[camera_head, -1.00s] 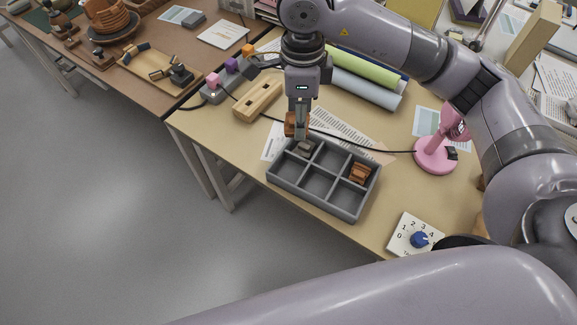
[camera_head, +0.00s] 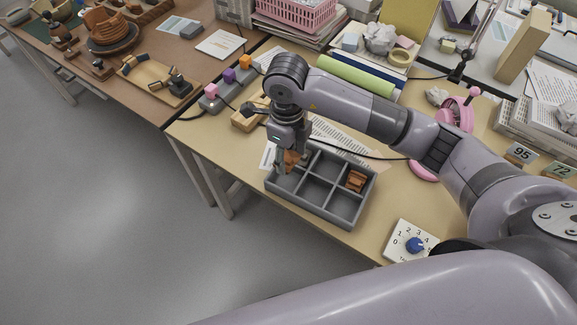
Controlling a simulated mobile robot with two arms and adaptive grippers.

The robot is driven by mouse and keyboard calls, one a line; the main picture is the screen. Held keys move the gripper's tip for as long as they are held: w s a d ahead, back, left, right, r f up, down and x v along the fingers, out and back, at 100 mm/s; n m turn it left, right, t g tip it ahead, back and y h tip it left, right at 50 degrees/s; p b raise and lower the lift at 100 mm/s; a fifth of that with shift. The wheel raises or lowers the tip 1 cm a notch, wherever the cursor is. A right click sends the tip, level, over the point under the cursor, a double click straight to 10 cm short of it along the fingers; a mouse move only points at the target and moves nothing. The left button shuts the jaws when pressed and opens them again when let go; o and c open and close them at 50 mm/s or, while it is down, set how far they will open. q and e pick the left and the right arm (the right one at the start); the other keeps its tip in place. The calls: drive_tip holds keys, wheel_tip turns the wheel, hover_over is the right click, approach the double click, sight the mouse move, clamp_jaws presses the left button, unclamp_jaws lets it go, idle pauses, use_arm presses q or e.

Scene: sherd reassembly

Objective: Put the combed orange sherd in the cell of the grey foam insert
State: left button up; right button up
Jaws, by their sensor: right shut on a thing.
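The grey foam insert (camera_head: 322,216) lies on the tan table and is divided into several open cells. My right gripper (camera_head: 290,161) is over its back left part, pointing down. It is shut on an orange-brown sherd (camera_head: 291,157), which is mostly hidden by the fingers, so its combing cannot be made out. The sherd is at or just above the back left cell; I cannot tell whether it touches the foam. Another orange-brown sherd (camera_head: 355,181) sits in a cell at the insert's right end. My left gripper is not in view.
A dial box (camera_head: 409,241) stands right of the insert. A pink lamp (camera_head: 425,170) is behind it, partly hidden by my arm. A wooden block (camera_head: 243,121) and a power strip (camera_head: 216,99) are at the back left. A black cable and printed sheets lie behind the insert.

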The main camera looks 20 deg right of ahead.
wheel_tip(320, 180, down, 6)
drive_tip(key=shift+f+p, duration=0.15)
drive_tip(key=shift+p, duration=0.15)
drive_tip(key=shift+f+b, duration=0.6)
drive_tip(key=shift+b, duration=0.05)
drive_tip(key=o, duration=0.7)
drive_tip(key=shift+s, duration=0.1)
drive_tip(key=o, duration=0.4)
drive_tip(key=shift+o, duration=0.3)
drive_tip(key=shift+r, duration=0.1)
